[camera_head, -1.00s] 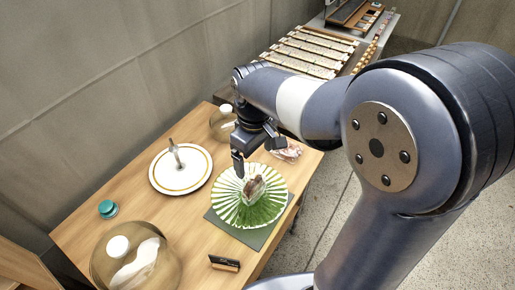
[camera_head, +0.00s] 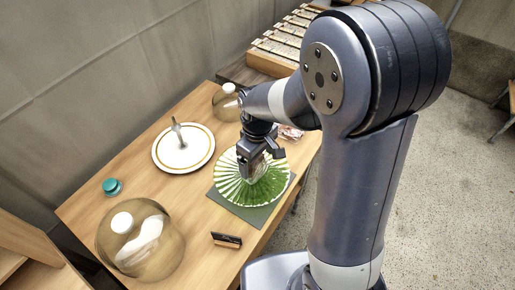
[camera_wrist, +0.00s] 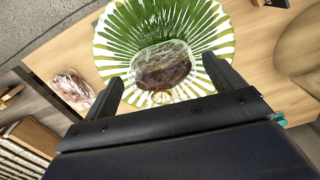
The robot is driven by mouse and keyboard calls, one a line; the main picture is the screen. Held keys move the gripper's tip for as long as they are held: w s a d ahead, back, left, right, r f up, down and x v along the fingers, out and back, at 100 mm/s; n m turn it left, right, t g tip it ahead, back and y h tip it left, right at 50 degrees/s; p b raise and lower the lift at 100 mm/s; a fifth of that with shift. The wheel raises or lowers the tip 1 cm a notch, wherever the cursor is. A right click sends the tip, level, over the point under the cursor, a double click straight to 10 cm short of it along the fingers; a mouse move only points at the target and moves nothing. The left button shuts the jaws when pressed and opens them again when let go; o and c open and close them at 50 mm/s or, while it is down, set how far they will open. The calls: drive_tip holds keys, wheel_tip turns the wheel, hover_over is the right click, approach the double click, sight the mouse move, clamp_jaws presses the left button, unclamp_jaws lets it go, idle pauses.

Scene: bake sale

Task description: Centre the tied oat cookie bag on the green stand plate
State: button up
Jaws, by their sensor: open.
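A clear bag with brown contents (camera_wrist: 163,66), likely the oat cookie bag, is over the green-and-white fluted stand plate (camera_wrist: 190,20). In the wrist view it sits nearer the gripper side of the plate, and a small ring, perhaps its tie, shows at that end. My gripper (camera_wrist: 163,72) is open, with one finger on each side of the bag and visible gaps between. In the head view my gripper (camera_head: 250,172) is low over the plate (camera_head: 268,190) and hides much of the bag.
Another clear bag (camera_wrist: 72,88) with pinkish contents lies beside the plate. A white plate with an upright handle (camera_head: 197,158), glass domes (camera_head: 140,240) (camera_head: 226,104), a teal-lidded jar (camera_head: 112,187) and a small dark sign (camera_head: 226,240) stand on the table. A dark mat (camera_head: 250,214) lies under the green plate.

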drive_tip(key=shift+f, duration=0.3)
drive_tip(key=shift+c, duration=0.2)
drive_tip(key=c, duration=0.8)
drive_tip(key=shift+o, duration=0.2)
drive_tip(key=shift+w+a, duration=0.7)
drive_tip(key=o, duration=0.8)
drive_tip(key=shift+r, duration=0.15)
wheel_tip(320, 180, up, 11)
drive_tip(key=shift+f, duration=0.2)
